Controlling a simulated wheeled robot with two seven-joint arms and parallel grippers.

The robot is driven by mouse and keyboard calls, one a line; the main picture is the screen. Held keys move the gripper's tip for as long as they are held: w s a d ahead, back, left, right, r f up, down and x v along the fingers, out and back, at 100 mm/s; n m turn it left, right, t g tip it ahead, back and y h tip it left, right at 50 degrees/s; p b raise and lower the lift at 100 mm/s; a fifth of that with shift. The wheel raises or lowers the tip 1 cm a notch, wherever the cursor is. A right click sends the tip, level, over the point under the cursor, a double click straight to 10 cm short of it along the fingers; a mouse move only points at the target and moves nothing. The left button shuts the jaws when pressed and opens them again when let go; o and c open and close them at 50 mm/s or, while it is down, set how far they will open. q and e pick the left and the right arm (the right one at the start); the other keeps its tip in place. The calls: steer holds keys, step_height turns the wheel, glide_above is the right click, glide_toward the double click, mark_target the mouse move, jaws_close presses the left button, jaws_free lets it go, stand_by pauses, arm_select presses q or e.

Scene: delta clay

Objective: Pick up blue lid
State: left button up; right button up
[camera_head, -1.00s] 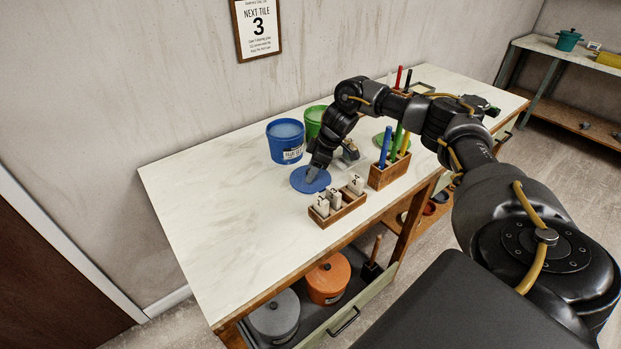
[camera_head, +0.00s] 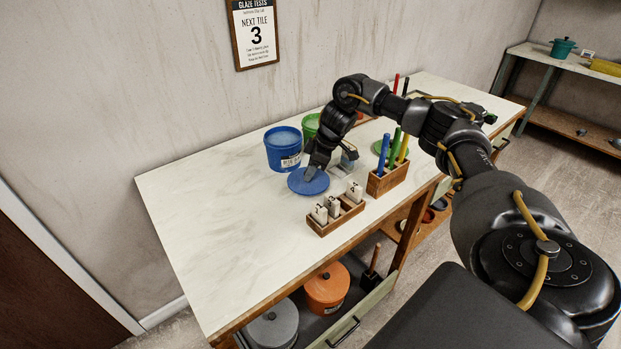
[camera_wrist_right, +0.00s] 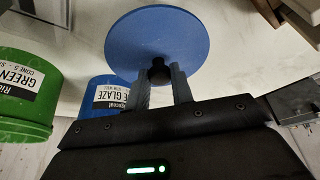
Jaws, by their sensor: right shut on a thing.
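The blue lid (camera_head: 308,183) is a round disc with a dark knob, at the tabletop in front of the blue bucket. My right gripper (camera_head: 311,174) is over its middle. In the right wrist view the fingers (camera_wrist_right: 161,80) are shut on the dark knob of the blue lid (camera_wrist_right: 157,32). I cannot tell whether the lid touches the table. The blue glaze bucket (camera_head: 283,149) stands behind the lid and also shows in the right wrist view (camera_wrist_right: 108,95). My left gripper is not in view.
A green bucket (camera_head: 311,126) stands beside the blue one. A wooden tile rack (camera_head: 338,216) is close in front of the lid. The table's left side is clear.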

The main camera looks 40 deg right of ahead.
steer(key=s+r, duration=0.1)
steer(key=r, duration=0.1)
steer(key=s+a+r, duration=0.1)
steer(key=r, duration=0.1)
steer(key=s+a+r, duration=0.1)
steer(key=r, duration=0.1)
steer(key=shift+s, duration=0.35)
steer(key=s+a+r, duration=0.4)
steer(key=s, duration=0.5)
steer(key=shift+r+p, duration=0.3)
steer(key=shift+p, duration=0.1)
